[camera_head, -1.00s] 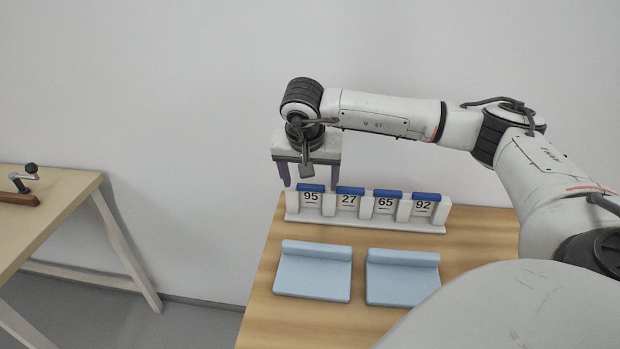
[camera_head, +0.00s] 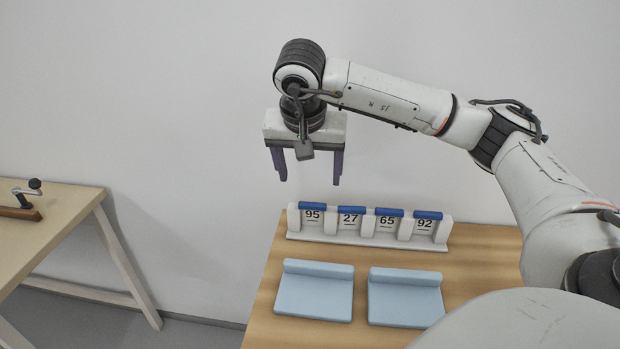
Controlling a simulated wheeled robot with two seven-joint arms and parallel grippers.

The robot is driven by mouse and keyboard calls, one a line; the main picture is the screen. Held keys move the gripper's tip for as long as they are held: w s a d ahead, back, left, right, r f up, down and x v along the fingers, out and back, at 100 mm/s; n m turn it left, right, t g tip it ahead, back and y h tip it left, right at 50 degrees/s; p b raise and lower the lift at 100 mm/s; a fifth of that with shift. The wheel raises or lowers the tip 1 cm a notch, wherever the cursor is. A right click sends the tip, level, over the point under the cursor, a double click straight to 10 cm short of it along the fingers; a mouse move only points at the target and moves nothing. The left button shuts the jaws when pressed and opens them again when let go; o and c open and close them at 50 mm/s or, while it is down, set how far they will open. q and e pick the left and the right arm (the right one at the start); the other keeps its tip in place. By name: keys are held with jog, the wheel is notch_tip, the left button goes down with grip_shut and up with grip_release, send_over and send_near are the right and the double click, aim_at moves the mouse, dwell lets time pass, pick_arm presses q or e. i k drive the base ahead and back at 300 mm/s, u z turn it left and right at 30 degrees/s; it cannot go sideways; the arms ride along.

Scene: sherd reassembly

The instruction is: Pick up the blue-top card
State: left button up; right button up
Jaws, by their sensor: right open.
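Several blue-top cards stand side by side in a white rack (camera_head: 370,240) at the back of the wooden table. From left to right they are card 95 (camera_head: 312,217), card 27 (camera_head: 348,221), card 65 (camera_head: 385,222) and card 92 (camera_head: 424,224). My right gripper (camera_head: 308,182) is open and empty, fingers pointing down, above the left end of the rack and clear of card 95. My left gripper is not in view.
Two light blue stands (camera_head: 314,292) and (camera_head: 405,298) lie on the wooden table (camera_head: 262,325) in front of the rack. Another table (camera_head: 60,215) with a crank device (camera_head: 25,200) is at the left. A wall is behind.

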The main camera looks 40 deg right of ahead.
aim_at(425, 222)
jog(key=k, duration=1.5)
